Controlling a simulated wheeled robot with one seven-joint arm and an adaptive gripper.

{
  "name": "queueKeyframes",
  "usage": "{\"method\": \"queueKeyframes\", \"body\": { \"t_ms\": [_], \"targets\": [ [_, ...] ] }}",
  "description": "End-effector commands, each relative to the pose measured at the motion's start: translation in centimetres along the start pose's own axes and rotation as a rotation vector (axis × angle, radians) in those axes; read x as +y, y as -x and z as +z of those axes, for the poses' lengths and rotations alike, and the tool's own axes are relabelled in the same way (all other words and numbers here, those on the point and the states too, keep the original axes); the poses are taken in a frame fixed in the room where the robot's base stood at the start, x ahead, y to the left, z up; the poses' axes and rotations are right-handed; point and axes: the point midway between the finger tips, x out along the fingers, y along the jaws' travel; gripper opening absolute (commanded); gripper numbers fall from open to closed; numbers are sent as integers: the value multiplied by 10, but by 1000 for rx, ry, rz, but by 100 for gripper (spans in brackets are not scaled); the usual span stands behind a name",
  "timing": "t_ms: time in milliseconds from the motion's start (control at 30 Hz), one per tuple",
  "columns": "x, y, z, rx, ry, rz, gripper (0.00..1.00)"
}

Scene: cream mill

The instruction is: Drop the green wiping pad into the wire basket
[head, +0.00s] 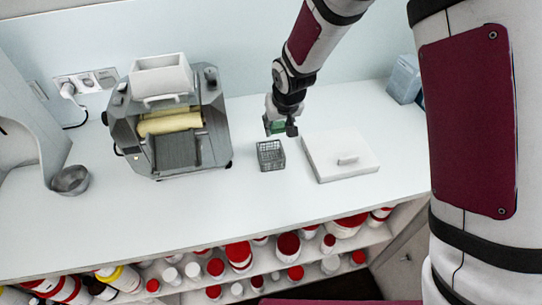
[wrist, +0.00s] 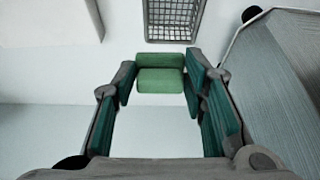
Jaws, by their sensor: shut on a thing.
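The green wiping pad (wrist: 160,75) is between the fingers of my gripper (wrist: 160,82) in the wrist view, and my gripper is shut on it. In the head view the pad (head: 276,127) shows as a small green patch at my gripper (head: 279,130). The grey wire basket (head: 270,155) stands on the counter just below my gripper in the head view. It also shows in the wrist view (wrist: 173,20), at the top edge and partly cut off. The pad is apart from the basket, above the counter.
A grey mill with rollers (head: 173,120) stands left of the basket. A white lidded box (head: 340,156) lies close to its right. A metal bowl (head: 70,180) sits at far left, and a bluish container (head: 404,79) at back right. The counter front (head: 200,215) is clear.

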Motion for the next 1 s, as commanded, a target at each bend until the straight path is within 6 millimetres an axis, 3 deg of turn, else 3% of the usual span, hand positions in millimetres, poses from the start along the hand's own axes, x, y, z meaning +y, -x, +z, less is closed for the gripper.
{"method": "queueKeyframes", "body": {
  "t_ms": [300,733,767,833,1000],
  "targets": [
    [0,-31,13,-1,0,0,17],
    [0,-36,16,0,-1,0,17],
    [0,-36,16,0,-1,0,46],
    [0,-36,16,0,-1,0,62],
    [1,-36,16,0,-1,0,63]
  ]
}}
